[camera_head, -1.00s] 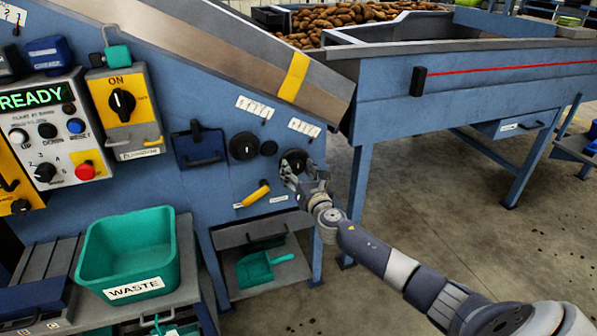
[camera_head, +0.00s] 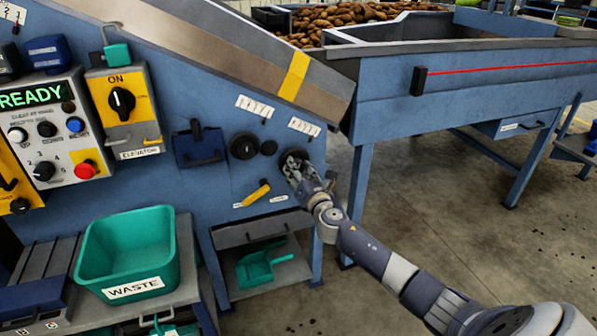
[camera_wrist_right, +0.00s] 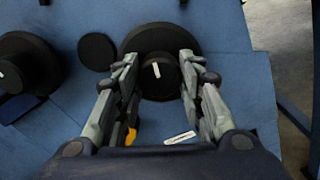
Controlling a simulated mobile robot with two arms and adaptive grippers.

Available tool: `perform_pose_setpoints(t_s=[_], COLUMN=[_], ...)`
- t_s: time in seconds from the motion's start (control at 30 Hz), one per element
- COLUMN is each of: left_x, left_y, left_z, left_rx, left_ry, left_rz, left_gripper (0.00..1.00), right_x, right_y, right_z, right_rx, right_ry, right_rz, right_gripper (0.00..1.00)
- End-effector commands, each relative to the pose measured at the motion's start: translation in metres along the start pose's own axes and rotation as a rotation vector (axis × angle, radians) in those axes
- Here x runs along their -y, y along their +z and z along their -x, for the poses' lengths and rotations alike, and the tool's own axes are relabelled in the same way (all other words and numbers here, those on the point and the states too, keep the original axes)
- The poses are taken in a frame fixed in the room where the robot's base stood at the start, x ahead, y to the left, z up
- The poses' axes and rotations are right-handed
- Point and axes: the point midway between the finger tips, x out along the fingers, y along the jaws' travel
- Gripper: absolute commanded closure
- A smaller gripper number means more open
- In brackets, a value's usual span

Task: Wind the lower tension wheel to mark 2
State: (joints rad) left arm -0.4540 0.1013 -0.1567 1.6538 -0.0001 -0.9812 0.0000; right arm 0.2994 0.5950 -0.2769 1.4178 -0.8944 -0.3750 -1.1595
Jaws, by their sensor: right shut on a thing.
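The lower tension wheel (camera_head: 295,156) is a black round wheel at the lower right of the blue machine panel, under a white scale plate (camera_head: 304,127). The plate's marks are too small to read. My right gripper (camera_head: 292,170) is at this wheel, partly covering it. In the right wrist view, its fingers (camera_wrist_right: 158,66) are shut on the wheel's raised dark hub (camera_wrist_right: 160,82), one on each side. A short white line shows on the hub, pointing roughly upward in that view. My left gripper is not in view.
A similar black wheel (camera_head: 243,146) and a small black knob (camera_head: 269,148) sit to the left. A yellow handle (camera_head: 257,193) is below. A teal waste bin (camera_head: 140,245) stands at the lower left. The floor at right is clear.

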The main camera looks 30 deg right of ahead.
Motion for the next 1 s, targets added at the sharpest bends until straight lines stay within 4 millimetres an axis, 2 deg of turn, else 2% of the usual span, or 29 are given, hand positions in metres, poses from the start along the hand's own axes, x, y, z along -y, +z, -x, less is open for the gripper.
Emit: perform_pose_setpoints(t_s=[0.3,0.6,0.83,1.0], left_x=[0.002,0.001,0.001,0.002], left_y=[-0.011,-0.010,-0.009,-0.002], left_z=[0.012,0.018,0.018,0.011], left_rx=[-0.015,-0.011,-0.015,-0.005], left_ry=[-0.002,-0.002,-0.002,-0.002], left_rz=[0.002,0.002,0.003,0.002], left_gripper=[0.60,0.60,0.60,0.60], right_x=[-0.001,-0.001,-0.001,-0.001], right_y=[-0.001,-0.001,-0.001,0.000], right_z=[0.000,0.000,0.000,0.000], right_rx=[-0.001,-0.001,-0.001,-0.001], right_ry=[0.000,-0.001,-0.001,-0.002], right_rz=[-0.304,-0.588,-0.807,-0.963], right_gripper=[0.88,0.88,0.88,0.88])
